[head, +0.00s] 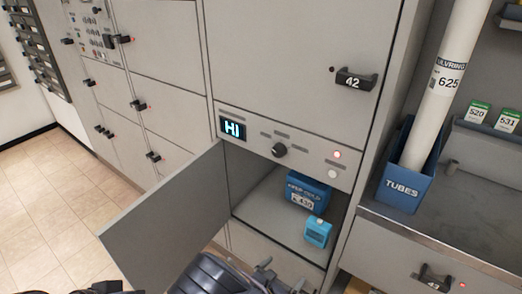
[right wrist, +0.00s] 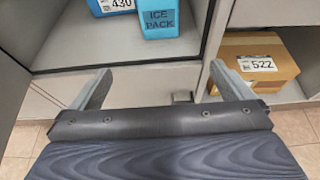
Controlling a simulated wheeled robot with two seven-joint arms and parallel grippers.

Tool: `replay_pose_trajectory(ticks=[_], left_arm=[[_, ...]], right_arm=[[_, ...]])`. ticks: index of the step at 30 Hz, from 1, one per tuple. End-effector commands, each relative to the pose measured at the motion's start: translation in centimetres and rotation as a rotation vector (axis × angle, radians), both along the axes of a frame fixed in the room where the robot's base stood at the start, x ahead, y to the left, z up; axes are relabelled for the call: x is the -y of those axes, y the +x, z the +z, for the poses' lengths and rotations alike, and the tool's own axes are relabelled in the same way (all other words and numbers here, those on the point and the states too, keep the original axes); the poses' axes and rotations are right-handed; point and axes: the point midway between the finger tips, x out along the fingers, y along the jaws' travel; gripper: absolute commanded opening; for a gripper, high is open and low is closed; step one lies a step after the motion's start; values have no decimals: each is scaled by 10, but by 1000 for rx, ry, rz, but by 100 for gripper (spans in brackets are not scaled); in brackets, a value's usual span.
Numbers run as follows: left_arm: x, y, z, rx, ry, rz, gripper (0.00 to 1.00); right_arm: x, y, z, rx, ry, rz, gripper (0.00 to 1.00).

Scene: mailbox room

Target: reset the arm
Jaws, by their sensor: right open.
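My right gripper (head: 281,280) is at the bottom of the head view, in front of the lower edge of an open locker compartment. In the right wrist view its two fingers (right wrist: 168,92) are spread wide with nothing between them. Past the fingers, a light blue ice pack (right wrist: 168,18) stands on the compartment floor beside a darker blue box (right wrist: 110,5) labelled 430. In the head view the ice pack (head: 317,232) and the blue box (head: 308,190) are inside the compartment, apart from my gripper. Of my left arm, only a dark part may show at the bottom left edge; its gripper is not visible.
The compartment door (head: 165,215) hangs open to the left. A panel above has a lit display (head: 232,128) and a knob (head: 279,151). At right, a blue TUBES bin (head: 405,180) holds a white tube (head: 445,85). A cardboard box (right wrist: 255,62) labelled 522 sits lower right.

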Motion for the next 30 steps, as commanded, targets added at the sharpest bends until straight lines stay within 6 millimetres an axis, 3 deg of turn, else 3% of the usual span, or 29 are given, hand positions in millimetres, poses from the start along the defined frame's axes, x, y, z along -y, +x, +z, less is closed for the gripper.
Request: replay_pose_trajectory(ticks=[17,23,30], left_arm=[[0,0,0,0,0,0,36],[0,0,0,0,0,0,36],[0,0,0,0,0,0,36]], right_arm=[[39,-12,45,16,255,-349,100],[65,-26,74,28,439,-598,100],[109,-67,128,57,805,-1070,100]])
